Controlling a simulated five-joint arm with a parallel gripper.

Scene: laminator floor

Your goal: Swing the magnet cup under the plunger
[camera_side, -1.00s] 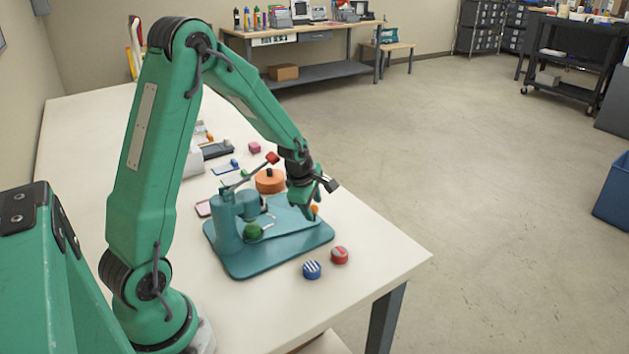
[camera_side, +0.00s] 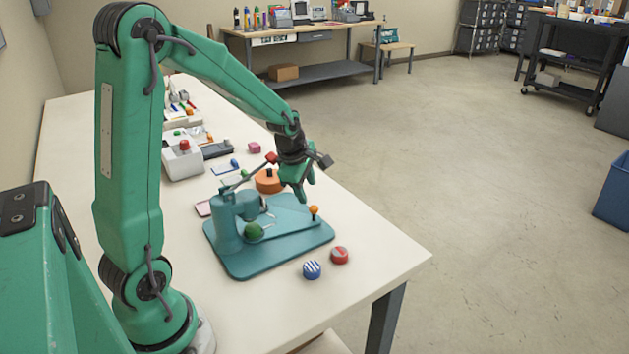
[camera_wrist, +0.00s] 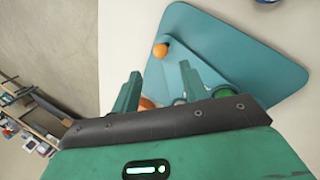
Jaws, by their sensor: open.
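A teal press stands on the white table, with a flat base plate (camera_side: 275,264), an upright column (camera_side: 228,222) and a lever ending in a red knob (camera_side: 271,158). A swing plate (camera_side: 290,228) lies over the base, with an orange ball knob (camera_side: 314,210) on a short pin at its right end. A green ball (camera_side: 253,231) sits near the column. I cannot make out the magnet cup or plunger clearly. My gripper (camera_side: 305,195) is open and empty, above and behind the orange knob. In the wrist view the knob (camera_wrist: 160,50) lies beyond my fingertips (camera_wrist: 160,84).
An orange round block (camera_side: 266,182) with a black top stands behind the press. A white box with a red button (camera_side: 184,158) and small parts lie farther back. The table's right edge is close.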

